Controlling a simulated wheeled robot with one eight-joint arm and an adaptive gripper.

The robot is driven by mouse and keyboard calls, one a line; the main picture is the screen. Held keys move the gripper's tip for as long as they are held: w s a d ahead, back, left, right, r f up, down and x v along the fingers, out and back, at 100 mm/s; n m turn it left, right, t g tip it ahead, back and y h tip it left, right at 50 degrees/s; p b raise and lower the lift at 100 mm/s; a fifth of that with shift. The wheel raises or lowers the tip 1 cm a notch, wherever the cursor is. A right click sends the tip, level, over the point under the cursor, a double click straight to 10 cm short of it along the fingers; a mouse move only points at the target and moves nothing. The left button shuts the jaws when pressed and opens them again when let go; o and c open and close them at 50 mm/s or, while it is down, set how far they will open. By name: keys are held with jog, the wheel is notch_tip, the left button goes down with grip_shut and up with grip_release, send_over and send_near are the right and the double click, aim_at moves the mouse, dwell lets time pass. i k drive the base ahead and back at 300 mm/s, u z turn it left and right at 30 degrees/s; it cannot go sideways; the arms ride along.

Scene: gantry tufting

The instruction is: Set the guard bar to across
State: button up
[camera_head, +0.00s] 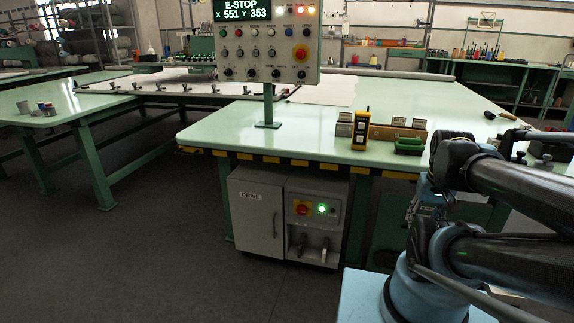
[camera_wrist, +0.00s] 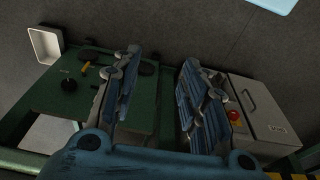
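I cannot tell for sure which part is the guard bar. A slim grey bar (camera_head: 548,136) lies at the right of the green table, partly behind my arm. In the wrist view a green panel (camera_wrist: 60,100) carries a black knob (camera_wrist: 69,85), a small yellow piece (camera_wrist: 86,66) and dark fittings, just left of my gripper. My gripper (camera_wrist: 160,60) is open, its two blue-grey fingers well apart with dark floor between them and nothing held. In the head view my arm is at the right, and the gripper is not clear there.
The drive cabinet (camera_head: 257,215) stands under the table (camera_head: 215,132); it also shows at the right in the wrist view (camera_wrist: 262,112). A control panel (camera_head: 265,45) reads E-STOP. A yellow handset (camera_head: 361,130) and a green block (camera_head: 409,146) sit near the table's front edge. Floor is clear at left.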

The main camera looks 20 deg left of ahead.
aim_at(343, 167)
jog(key=u, duration=0.5)
jog(key=k, duration=1.15)
jog(key=u, duration=0.4)
jog(key=i, duration=1.55)
jog(key=u, duration=0.35)
